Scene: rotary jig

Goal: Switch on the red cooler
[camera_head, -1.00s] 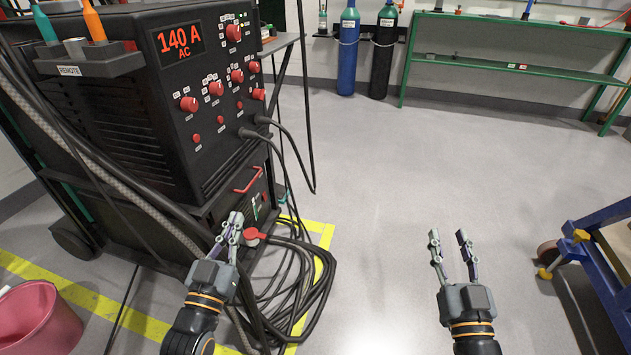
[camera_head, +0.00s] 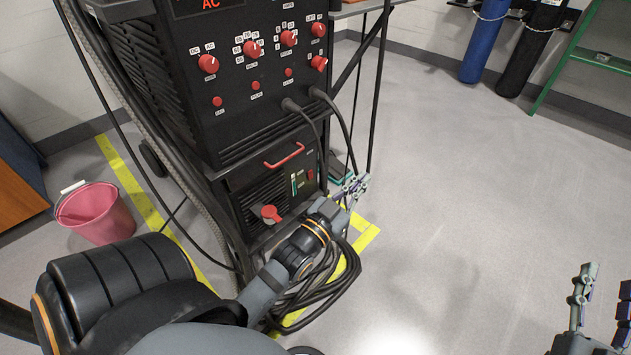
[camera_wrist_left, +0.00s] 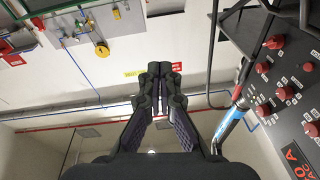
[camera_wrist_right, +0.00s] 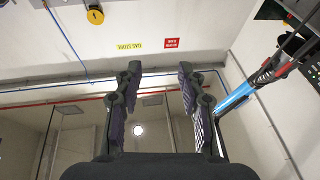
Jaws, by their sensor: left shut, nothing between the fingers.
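The cooler (camera_head: 262,188) is the black lower unit under the welder in the head view, with a red handle (camera_head: 284,155) on its front. A small red switch (camera_head: 310,174) sits at the right of its front, beside a narrow green-and-white gauge (camera_head: 297,182). A red cap (camera_head: 270,213) is lower left. My left gripper (camera_head: 357,186) is shut and empty, to the right of the switch and apart from it in the picture; its closed fingers also show in the left wrist view (camera_wrist_left: 160,70). My right gripper (camera_head: 606,282) is open and empty at the lower right.
The welder (camera_head: 240,100) with red knobs stands on the cooler. Black cables (camera_head: 325,130) hang at its right and coil on the floor (camera_head: 335,285) below my left forearm. A pink bucket (camera_head: 97,215) stands at left.

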